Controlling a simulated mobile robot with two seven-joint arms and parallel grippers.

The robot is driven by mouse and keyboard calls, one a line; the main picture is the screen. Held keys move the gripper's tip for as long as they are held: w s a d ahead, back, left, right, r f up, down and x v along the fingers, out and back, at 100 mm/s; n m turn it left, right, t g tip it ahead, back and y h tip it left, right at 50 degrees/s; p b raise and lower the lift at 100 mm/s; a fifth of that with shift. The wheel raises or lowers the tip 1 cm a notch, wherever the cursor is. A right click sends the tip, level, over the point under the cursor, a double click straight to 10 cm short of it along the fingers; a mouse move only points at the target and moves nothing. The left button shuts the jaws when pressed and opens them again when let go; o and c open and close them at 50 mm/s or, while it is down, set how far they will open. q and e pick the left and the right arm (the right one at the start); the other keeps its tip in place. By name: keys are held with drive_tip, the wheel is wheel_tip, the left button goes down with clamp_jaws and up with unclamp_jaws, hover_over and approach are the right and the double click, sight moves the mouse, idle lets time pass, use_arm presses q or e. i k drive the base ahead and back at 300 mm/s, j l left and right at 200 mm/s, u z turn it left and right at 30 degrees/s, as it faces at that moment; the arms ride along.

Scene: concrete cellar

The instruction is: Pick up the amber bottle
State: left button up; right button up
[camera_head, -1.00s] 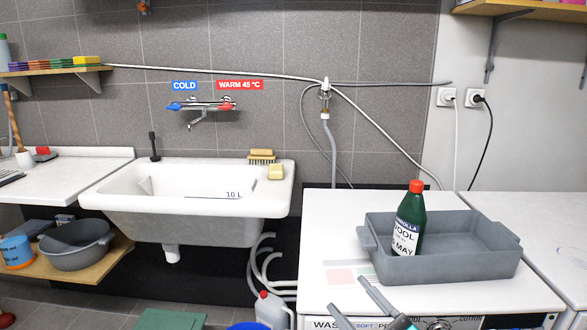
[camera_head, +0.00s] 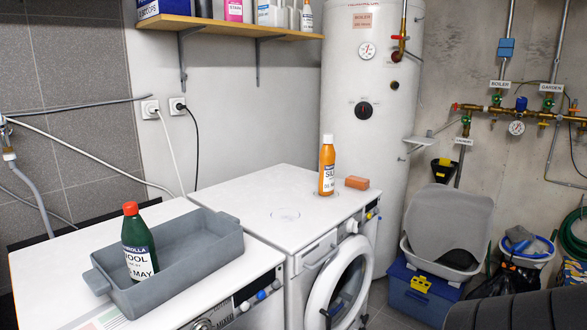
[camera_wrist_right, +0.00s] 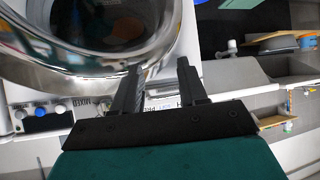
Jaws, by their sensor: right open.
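The amber bottle (camera_head: 327,168), orange with a white cap and a white label, stands upright on top of the right-hand white machine (camera_head: 255,195), near its back right part. My right gripper (camera_wrist_right: 160,68) shows in the right wrist view, with its two dark fingers apart and nothing between them. It is in front of a machine with a round glass door, away from the bottle. The bottle is not in the right wrist view. My left gripper is in neither current view.
An orange-brown block (camera_head: 357,183) lies right beside the bottle. A green bottle (camera_head: 138,245) stands in a grey tray (camera_head: 205,255) on the left machine. A boiler (camera_head: 365,95) stands behind, and a shelf (camera_head: 215,28) hangs above. The machine top left of the bottle is largely clear.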

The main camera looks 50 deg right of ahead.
sight(325, 183)
drive_tip(key=k+l+z, duration=0.1)
drive_tip(key=z, duration=2.5)
drive_tip(key=i+l+z, duration=0.25)
drive_tip(key=l, duration=0.15)
drive_tip(key=i+l+z, duration=0.1)
drive_tip(key=l+z, duration=0.15)
drive_tip(key=l, duration=0.15)
drive_tip(key=i+l+u, duration=0.2)
drive_tip(key=i+l, duration=0.45)
drive_tip(key=i, duration=0.2)
drive_tip(key=i+u, duration=0.2)
drive_tip(key=u, duration=0.25)
drive_tip(key=i+u, duration=0.2)
drive_tip(key=u, duration=0.25)
drive_tip(key=i+u, duration=0.2)
drive_tip(key=u, duration=0.3)
drive_tip(key=i+u, duration=0.15)
drive_tip(key=u, duration=0.3)
drive_tip(key=i+l+u, duration=0.15)
drive_tip(key=u, duration=0.25)
drive_tip(key=i+l+u, duration=0.1)
drive_tip(key=u, duration=0.35)
